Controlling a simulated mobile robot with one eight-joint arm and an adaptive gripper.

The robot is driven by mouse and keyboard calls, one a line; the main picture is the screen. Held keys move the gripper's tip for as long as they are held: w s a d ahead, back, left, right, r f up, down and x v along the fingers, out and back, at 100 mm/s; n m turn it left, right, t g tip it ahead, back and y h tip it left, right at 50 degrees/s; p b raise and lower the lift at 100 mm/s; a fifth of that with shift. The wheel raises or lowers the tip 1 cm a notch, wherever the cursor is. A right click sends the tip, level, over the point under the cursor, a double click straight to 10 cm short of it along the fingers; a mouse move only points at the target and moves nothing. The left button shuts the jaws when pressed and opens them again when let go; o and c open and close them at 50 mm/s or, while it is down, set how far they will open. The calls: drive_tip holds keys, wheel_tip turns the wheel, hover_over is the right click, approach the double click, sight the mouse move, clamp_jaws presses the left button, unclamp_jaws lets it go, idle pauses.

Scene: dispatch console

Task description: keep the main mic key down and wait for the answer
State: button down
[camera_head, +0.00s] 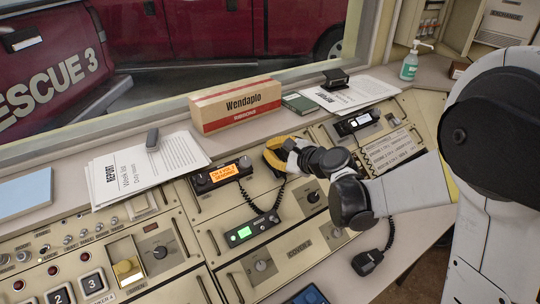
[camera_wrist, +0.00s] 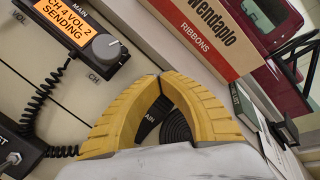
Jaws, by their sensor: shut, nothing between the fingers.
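The main radio (camera_head: 221,175) is a dark unit with an orange display; in the wrist view the display (camera_wrist: 66,30) reads "CH 4 VOL 2 SENDING", with "MAIN" printed on its face. A coiled cord runs from it. My gripper (camera_head: 272,152) is just right of this radio, pointing down, with yellow fingers. In the wrist view the fingertips (camera_wrist: 160,76) meet in an inverted V. A black ridged piece, apparently the main mic (camera_wrist: 176,125), shows in the gap behind the fingers, with small lettering. Its key and the exact contact are hidden.
A second radio (camera_head: 250,229) with a green display sits below the main one. A Wendaplo ribbon box (camera_head: 236,106), papers (camera_head: 150,167) and a green book (camera_head: 299,104) line the ledge behind.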

drive_tip(key=shift+s+d+r+p, duration=0.25)
drive_tip(key=shift+s+r+p, duration=0.2)
drive_tip(key=shift+r, duration=0.2)
drive_tip(key=r+p, duration=0.1)
drive_tip(key=s+d+r+p, duration=0.1)
drive_tip(key=s+r+p, duration=0.1)
drive_tip(key=r, duration=0.1)
drive_tip(key=shift+d+r, duration=0.1)
drive_tip(key=shift+d, duration=0.2)
drive_tip(key=shift+s, duration=0.1)
drive_tip(key=s+d+n+g+h, duration=0.1)
drive_tip(key=s+d+n+h, duration=0.2)
drive_tip(key=s+d+n, duration=0.3)
drive_tip(key=s+d+n+g+h, duration=0.1)
drive_tip(key=s+d+n+h, duration=0.2)
drive_tip(key=s, duration=0.9)
drive_tip(key=s+d+n+g+h, duration=0.1)
drive_tip(key=s+d+n+h, duration=0.2)
drive_tip(key=s+d+n, duration=0.5)
drive_tip(key=shift+s+d+n+g, duration=0.3)
drive_tip(key=shift+s+d+n, duration=0.1)
drive_tip(key=shift+s+d, duration=0.15)
drive_tip(key=shift+a+r, duration=0.1)
idle(1.7)
